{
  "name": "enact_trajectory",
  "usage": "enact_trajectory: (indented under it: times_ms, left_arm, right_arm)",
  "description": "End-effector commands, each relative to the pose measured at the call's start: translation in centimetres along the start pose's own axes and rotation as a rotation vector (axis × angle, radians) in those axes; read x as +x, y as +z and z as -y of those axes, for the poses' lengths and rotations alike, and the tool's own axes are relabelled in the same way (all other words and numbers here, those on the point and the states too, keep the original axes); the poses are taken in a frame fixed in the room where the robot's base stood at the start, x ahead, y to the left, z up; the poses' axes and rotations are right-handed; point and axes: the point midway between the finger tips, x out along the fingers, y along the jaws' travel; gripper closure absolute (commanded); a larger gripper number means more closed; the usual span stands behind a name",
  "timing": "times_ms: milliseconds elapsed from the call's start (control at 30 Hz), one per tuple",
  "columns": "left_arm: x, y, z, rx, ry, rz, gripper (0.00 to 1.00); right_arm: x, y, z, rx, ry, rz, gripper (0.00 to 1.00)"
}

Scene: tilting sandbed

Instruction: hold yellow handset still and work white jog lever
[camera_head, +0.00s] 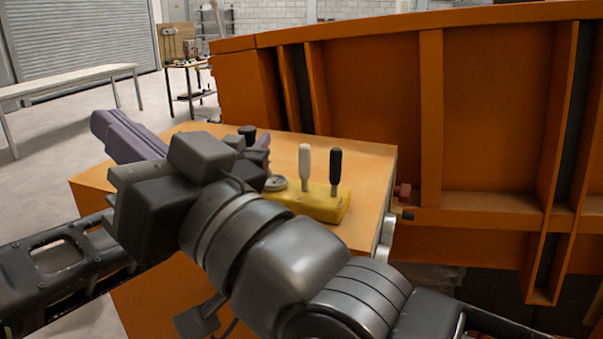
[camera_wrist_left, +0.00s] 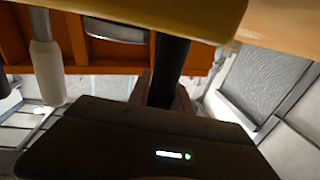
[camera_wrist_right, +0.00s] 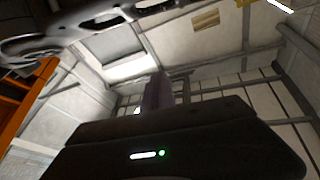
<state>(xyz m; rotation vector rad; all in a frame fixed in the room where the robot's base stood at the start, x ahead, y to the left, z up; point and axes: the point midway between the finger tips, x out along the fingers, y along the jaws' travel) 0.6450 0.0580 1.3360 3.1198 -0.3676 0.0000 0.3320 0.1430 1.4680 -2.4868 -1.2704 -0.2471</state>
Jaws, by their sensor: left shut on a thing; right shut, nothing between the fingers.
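The yellow handset (camera_head: 315,203) lies on top of an orange box, partly hidden behind my arm. Its white jog lever (camera_head: 305,167) stands upright, with a black lever (camera_head: 336,167) to its right. My left gripper (camera_head: 260,146) is at the handset's left end, mostly hidden. In the left wrist view its fingers (camera_wrist_left: 166,92) are shut on a black post (camera_wrist_left: 171,62) below the yellow handset (camera_wrist_left: 150,12), with the white lever (camera_wrist_left: 45,60) apart to the left. My right gripper (camera_head: 122,137) is shut and empty, left of the handset; its fingers (camera_wrist_right: 157,92) also show in the right wrist view.
The orange box (camera_head: 365,160) has bare top around the handset's right end. A large orange sandbed wall (camera_head: 370,90) rises close behind it.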

Motion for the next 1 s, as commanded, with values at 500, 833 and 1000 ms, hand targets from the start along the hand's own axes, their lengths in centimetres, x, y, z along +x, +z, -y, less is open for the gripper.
enact_trajectory:
  times_ms: [500,833,1000]
  left_arm:
    - [0.0,0.1,0.0,0.000,0.000,0.001,1.00]
    - [0.0,0.0,0.0,0.000,0.001,0.001,1.00]
    - [0.0,0.1,0.0,0.000,0.000,0.001,1.00]
  right_arm:
    - [-6.1,0.5,-10.1,-1.074,0.266,0.420,1.00]
    - [-12.1,4.1,-17.7,-1.674,0.490,0.700,1.00]
    - [-12.8,7.0,-17.8,-1.803,0.438,0.773,1.00]
